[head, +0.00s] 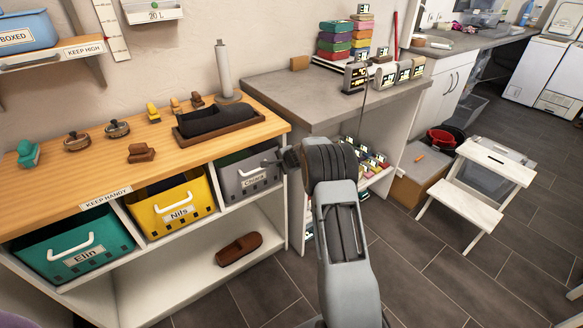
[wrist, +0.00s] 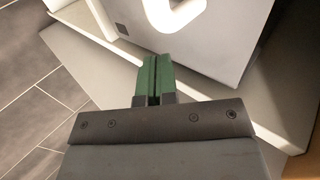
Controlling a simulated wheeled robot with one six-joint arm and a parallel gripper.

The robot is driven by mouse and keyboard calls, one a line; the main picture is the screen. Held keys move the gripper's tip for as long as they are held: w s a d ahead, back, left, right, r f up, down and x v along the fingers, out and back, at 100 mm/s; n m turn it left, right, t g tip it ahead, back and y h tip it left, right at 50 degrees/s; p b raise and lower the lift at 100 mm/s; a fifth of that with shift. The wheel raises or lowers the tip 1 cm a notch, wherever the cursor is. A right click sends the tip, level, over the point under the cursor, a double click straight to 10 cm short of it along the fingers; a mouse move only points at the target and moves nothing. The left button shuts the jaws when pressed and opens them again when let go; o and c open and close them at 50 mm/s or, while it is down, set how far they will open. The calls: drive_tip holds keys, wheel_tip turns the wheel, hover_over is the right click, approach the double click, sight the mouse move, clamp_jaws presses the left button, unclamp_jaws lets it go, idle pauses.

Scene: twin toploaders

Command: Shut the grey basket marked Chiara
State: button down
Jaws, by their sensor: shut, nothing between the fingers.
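The grey basket marked Chiara (head: 249,181) is in the right-hand compartment under the wooden counter, with its pale handle and name on the front. A strip of its dark inside shows above the front, so it looks partly pulled out; how far I cannot tell. In the wrist view, its grey front (wrist: 212,48) and white handle fill the top. My gripper (wrist: 155,60) is shut and empty, with its green fingers together close to the basket's front. I cannot tell whether they touch.
The yellow Nils basket (head: 172,205) and the teal Elin basket (head: 75,248) sit in the compartments to the left. A grey-topped counter (head: 300,95) stands right of the unit. A white step stool (head: 478,185) stands further right.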

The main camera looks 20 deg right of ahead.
drive_tip(key=s+f+v, duration=0.1)
drive_tip(key=f+v, duration=0.1)
drive_tip(key=v, duration=1)
drive_tip(key=s+a+f+n+g+y, duration=0.1)
drive_tip(key=s+a+f+n+g, duration=0.15)
drive_tip(key=s, duration=0.35)
drive_tip(key=s+a+r+n+g+h+p, duration=0.1)
drive_tip(key=s+a+r+n+p, duration=0.3)
drive_tip(key=s+r+p, duration=0.2)
drive_tip(key=s+a+r+n+g+h+p, duration=0.1)
drive_tip(key=s+a+r+n+p, duration=0.3)
drive_tip(key=s+r, duration=0.7)
drive_tip(key=s+a+r+n+g+p, duration=0.1)
drive_tip(key=s+a+r+n+p, duration=0.4)
drive_tip(key=s+r+p, duration=0.2)
drive_tip(key=shift+s+r+h+p, duration=0.4)
drive_tip(key=shift+s+r, duration=0.6)
drive_tip(key=shift+r, duration=0.85)
